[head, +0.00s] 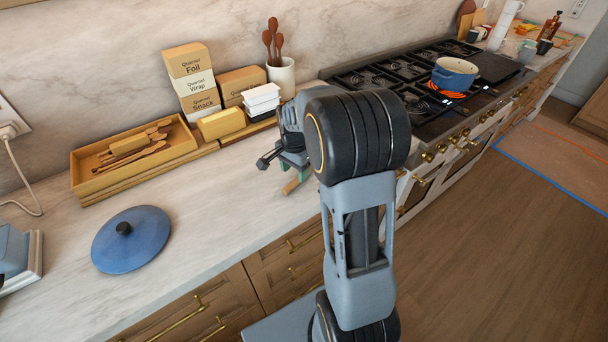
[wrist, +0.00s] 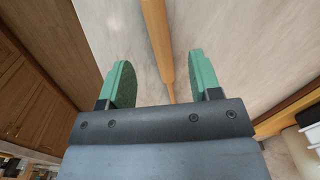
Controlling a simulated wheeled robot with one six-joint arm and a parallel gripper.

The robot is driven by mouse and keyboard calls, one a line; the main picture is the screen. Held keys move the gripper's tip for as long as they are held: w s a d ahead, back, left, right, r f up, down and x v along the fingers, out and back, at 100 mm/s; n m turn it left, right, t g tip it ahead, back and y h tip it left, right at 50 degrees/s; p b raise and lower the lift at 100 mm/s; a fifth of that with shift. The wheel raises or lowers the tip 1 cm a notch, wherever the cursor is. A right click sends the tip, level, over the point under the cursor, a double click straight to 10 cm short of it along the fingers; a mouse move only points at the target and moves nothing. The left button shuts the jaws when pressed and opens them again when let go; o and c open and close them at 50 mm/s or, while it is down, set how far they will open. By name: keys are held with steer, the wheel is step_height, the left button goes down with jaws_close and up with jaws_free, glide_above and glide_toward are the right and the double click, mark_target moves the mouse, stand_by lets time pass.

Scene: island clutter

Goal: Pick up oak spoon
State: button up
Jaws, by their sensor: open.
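A light wooden stick-like piece, which looks like the oak spoon, lies on the marble counter below my gripper (head: 292,166). In the head view only a short end of the oak spoon (head: 291,186) shows; the arm and gripper hide the rest. In the wrist view the oak spoon (wrist: 160,45) runs lengthwise between the two green fingers of my gripper (wrist: 160,60). A gap shows on each side of it, wider on the left. My gripper is open and empty. I cannot tell the height of the fingers above the counter.
A wooden tray (head: 78,175) with wooden utensils, stacked boxes (head: 192,75), white and black containers (head: 262,100) and a utensil crock (head: 283,78) line the wall. A blue lid (head: 132,240) lies left. The stove (head: 400,75) with a blue pot (head: 455,75) stands right.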

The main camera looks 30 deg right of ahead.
mark_target(295, 180)
steer(key=shift+f+p, duration=0.35)
steer(key=shift+f, duration=2)
steer(key=c, duration=1)
steer(key=shift+r, duration=0.15)
